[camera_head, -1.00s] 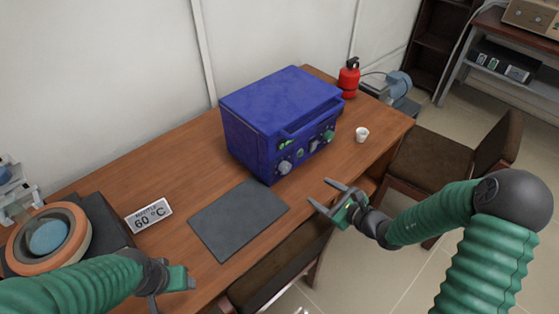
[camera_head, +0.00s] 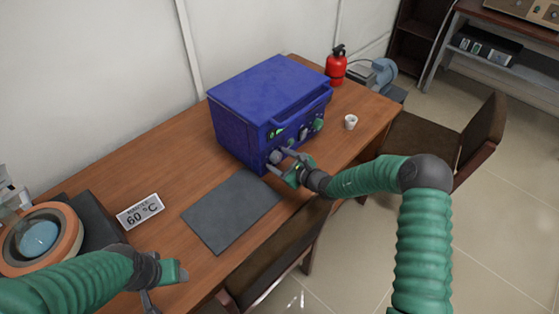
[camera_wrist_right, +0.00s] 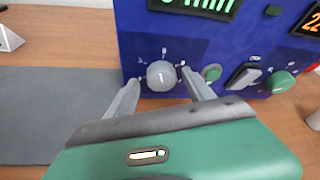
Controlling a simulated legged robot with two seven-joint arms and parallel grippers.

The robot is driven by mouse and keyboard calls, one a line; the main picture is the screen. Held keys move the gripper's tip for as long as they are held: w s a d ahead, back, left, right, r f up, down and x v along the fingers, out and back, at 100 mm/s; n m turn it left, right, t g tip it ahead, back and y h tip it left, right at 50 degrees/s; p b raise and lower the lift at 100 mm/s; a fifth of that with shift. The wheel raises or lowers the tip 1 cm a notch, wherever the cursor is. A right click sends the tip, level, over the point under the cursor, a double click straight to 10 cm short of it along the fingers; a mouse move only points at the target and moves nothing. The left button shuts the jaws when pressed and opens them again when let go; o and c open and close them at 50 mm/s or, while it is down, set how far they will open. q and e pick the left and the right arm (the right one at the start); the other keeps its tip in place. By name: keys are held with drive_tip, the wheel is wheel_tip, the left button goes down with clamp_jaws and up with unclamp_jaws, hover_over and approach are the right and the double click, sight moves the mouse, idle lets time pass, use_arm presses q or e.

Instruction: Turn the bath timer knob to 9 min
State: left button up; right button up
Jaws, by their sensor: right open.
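The blue furnace-like box (camera_head: 262,95) stands on the wooden table with its control panel facing me. A grey round knob (camera_wrist_right: 161,75) with a white pointer mark and printed marks around it sits on the panel's left part in the right wrist view. A green-lit display (camera_wrist_right: 195,5) above it ends in "min", its digit cut off by the frame edge. My right gripper (camera_head: 280,162) is open; its fingers (camera_wrist_right: 162,95) are on either side of the knob, with contact not clear. My left gripper (camera_head: 165,285) is over the table's front edge at lower left; its jaws are hard to see.
A grey switch (camera_wrist_right: 243,76) and a green knob (camera_wrist_right: 278,82) lie right of the grey knob. A dark mat (camera_head: 232,210), a "60 °C" sign (camera_head: 140,210), and a white cup (camera_head: 351,122) are on the table. Chairs stand at its front and right.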

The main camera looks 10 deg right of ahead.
use_arm(q)
drive_tip(key=shift+d, duration=0.25)
use_arm(e)
drive_tip(key=shift+w+d+f, duration=0.1)
drive_tip(key=shift+w+d, duration=0.05)
drive_tip(key=shift+d, duration=0.05)
drive_tip(key=shift+c, duration=1)
clamp_jaws()
